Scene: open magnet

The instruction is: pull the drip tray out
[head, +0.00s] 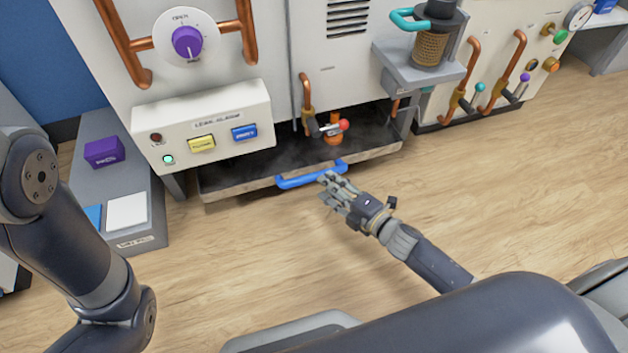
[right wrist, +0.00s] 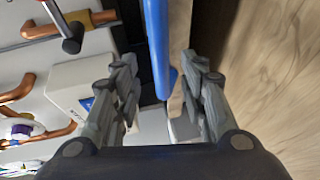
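The drip tray (head: 236,188) is a wide, shallow, dark tray low under the cream machine, with a worn front wall. A blue bar handle (head: 311,176) is fixed on its front. My right gripper (head: 327,186) is at the right end of the handle. In the right wrist view the gripper (right wrist: 165,92) is open, and the blue handle (right wrist: 157,45) runs between the lines of its two fingers. I see no finger closed on it. My left arm shows at the left of the head view, but its gripper is out of view.
A leak-alarm box (head: 205,125) with yellow and blue buttons overhangs the tray's left part. A valve with a red knob (head: 343,124) and copper pipe hang over the tray. A grey side bench (head: 125,180) stands at left. The wooden floor (head: 270,240) before the tray is clear.

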